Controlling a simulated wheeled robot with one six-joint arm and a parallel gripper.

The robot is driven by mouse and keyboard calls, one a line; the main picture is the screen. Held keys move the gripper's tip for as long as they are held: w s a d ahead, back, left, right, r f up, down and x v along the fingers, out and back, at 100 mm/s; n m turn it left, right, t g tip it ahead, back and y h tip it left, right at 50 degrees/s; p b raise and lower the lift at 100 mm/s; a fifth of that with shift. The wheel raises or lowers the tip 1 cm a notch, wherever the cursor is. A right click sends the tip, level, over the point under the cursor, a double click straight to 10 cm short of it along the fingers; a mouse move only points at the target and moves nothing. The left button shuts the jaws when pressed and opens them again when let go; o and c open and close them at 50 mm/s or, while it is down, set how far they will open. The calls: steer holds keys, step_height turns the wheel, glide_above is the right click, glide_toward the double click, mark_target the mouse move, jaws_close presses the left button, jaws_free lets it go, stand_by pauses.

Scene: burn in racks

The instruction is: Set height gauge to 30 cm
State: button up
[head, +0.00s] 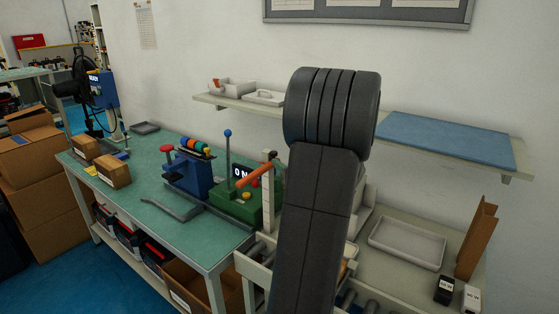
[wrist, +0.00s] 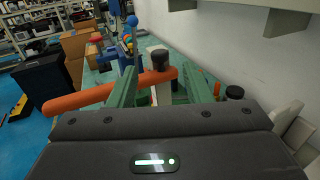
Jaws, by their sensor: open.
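The height gauge appears to be the pale upright post (head: 268,205) with a dark cap and an orange lever (head: 258,175), at the right end of the green-topped bench. In the wrist view the post (wrist: 161,94) stands between the two green fingers of my gripper (wrist: 160,76), and the orange lever (wrist: 80,98) reaches out to the left past the left finger. My gripper is open; I cannot tell whether a finger touches the lever or post. In the head view my dark arm hides the gripper and part of the gauge. No scale reading is legible.
A green device (head: 236,204) with a display and a blue-knobbed rod stands left of the gauge. A blue device (head: 190,175) and cardboard boxes (head: 113,172) are further left. A wall shelf (head: 445,142) hangs above. A pale tray (head: 407,243) lies at right.

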mark_target(276, 154)
steer(key=b+v, duration=0.1)
steer(key=v, duration=0.7)
steer(key=shift+s, duration=0.2)
steer(key=shift+d, duration=0.15)
steer(key=p+x, duration=0.2)
steer(key=x, duration=1.2)
steer(key=shift+p, duration=0.35)
steer(key=shift+s+f, duration=0.15)
steer(key=shift+f, duration=0.25)
